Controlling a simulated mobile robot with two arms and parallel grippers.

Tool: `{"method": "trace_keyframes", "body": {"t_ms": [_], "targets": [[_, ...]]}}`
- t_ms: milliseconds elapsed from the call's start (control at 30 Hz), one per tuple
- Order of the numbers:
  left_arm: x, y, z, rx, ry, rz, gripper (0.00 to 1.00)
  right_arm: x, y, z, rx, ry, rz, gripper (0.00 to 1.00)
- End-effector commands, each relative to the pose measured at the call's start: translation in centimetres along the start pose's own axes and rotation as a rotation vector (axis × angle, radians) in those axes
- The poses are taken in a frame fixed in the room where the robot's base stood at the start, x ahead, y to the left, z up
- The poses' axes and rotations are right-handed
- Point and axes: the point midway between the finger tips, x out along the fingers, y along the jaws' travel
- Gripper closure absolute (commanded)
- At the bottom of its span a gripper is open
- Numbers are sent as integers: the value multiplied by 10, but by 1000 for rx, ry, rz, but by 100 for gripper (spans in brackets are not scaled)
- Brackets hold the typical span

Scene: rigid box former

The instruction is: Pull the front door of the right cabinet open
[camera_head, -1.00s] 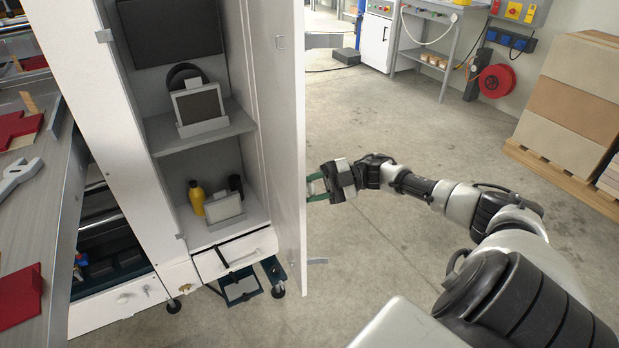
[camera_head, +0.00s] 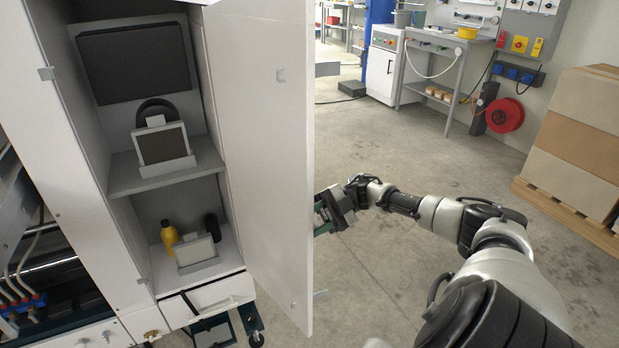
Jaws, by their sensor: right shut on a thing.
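The white front door (camera_head: 268,150) of the right cabinet stands swung open, its inner face toward me. The cabinet (camera_head: 72,150) is open behind it, with shelves (camera_head: 165,178) showing. My right gripper (camera_head: 322,214) is at the outer side of the door, by its free edge. It is shut on the door's handle, which the door panel hides, along with the fingertips. My left gripper is not in view.
Inside the cabinet are a yellow bottle (camera_head: 169,236), a black cylinder (camera_head: 211,226) and framed panels. A drawer (camera_head: 210,298) is below. Stacked boxes on a pallet (camera_head: 570,215) stand at the right. The floor (camera_head: 400,160) beyond the door is clear.

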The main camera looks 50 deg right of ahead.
Motion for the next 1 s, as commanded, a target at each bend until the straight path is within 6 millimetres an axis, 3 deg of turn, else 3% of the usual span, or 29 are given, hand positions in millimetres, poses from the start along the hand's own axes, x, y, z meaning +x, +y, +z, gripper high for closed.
{"method": "trace_keyframes", "body": {"t_ms": [333, 367, 500, 833, 933, 1000], "targets": [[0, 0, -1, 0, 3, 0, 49, 0, -3, 1, 6, -2, -6, 100], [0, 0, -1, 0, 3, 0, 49, 0, -3, 1, 6, -2, -6, 61], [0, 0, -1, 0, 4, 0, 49, 0, -2, 1, 5, -2, -4, 40], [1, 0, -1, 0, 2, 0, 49, -3, -1, 1, 2, -2, -3, 38], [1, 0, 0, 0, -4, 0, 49, -14, -1, 2, 1, -5, -1, 38], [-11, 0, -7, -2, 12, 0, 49, -26, -1, 2, 1, -6, -1, 38]]}}
